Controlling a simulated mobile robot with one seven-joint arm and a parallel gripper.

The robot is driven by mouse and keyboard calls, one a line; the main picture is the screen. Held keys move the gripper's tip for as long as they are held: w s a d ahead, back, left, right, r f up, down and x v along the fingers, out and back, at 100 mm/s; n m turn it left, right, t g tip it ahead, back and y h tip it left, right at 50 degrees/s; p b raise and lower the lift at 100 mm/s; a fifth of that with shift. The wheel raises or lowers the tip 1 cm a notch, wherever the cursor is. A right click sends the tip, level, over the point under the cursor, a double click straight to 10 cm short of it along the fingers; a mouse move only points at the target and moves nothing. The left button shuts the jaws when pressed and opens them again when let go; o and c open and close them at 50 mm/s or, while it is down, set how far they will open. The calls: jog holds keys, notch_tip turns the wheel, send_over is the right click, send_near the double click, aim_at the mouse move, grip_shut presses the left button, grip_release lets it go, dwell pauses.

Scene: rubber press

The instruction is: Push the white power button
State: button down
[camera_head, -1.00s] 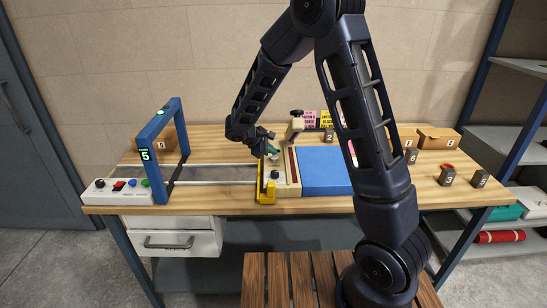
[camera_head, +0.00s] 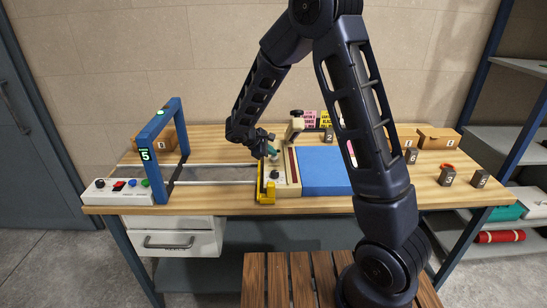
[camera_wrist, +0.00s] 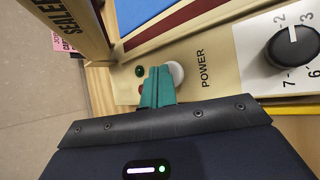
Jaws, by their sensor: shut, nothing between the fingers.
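The white power button (camera_wrist: 176,73) shows beside the word POWER on the cream panel (camera_wrist: 215,72) in the wrist view. Part of its left side is hidden by my gripper (camera_wrist: 160,74). The teal fingers are shut with nothing between them. Their tips lie over the button's left edge in the picture; I cannot tell whether they touch it. A dark green indicator (camera_wrist: 140,71) lies left of the tips, and a red one (camera_wrist: 140,88) is partly hidden by the fingers. In the head view my gripper (camera_head: 273,152) is low over the sealer (camera_head: 292,172), whose white button I cannot make out.
A black numbered knob (camera_wrist: 291,50) sits right of the button. In the head view, a blue platform (camera_head: 322,170) adjoins the sealer on the right, and a yellow part (camera_head: 266,196) is at its front. A blue arch (camera_head: 158,150) and a control box (camera_head: 118,191) stand left.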

aim_at(272, 157)
jog(key=shift+f, duration=0.4)
dwell(0.3)
jog(key=shift+r, duration=1.15)
jog(key=shift+r, duration=3)
